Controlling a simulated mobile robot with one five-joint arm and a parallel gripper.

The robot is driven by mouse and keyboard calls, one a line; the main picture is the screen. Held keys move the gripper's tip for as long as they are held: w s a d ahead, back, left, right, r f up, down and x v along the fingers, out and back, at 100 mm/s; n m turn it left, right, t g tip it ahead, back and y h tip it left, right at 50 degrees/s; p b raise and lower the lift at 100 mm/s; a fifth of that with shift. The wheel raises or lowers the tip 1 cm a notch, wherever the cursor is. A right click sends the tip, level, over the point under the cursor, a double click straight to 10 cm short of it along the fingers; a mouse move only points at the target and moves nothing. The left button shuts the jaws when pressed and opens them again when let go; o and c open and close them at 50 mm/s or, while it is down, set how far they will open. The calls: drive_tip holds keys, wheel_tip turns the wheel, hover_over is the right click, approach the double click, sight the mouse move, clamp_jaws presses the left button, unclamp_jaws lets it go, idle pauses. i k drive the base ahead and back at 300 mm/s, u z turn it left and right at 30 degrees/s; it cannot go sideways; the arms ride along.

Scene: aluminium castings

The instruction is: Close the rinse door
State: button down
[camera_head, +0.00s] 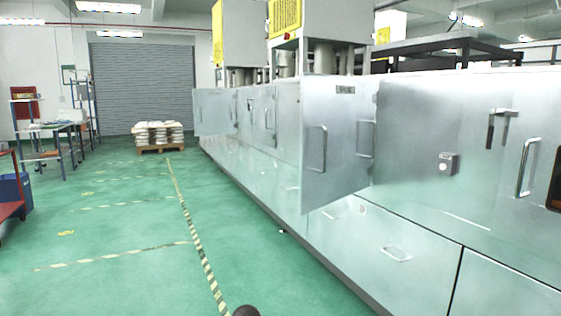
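A silver metal door (340,165) stands swung out from the long metal machine, right of the middle of the view. Its near edge reaches out over the floor side. A bar handle (316,148) is on its left part, and a second bar handle (365,138) shows near its right edge. A small label (345,90) sits at its top, too small to read. Farther down the machine another door panel (213,112) also stands out from the front. I cannot tell from the labels which is the rinse door.
The machine's lower panels (385,245) run along the right side. Green floor (120,235) with striped tape (190,215) lies open at left. A loaded pallet (160,150) stands far back before a grey shutter. Tables and a red cart (10,185) stand at left.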

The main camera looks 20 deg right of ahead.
sight(338, 124)
drive_tip(key=u, duration=0.2)
drive_tip(key=i, duration=1)
drive_tip(key=u, duration=0.05)
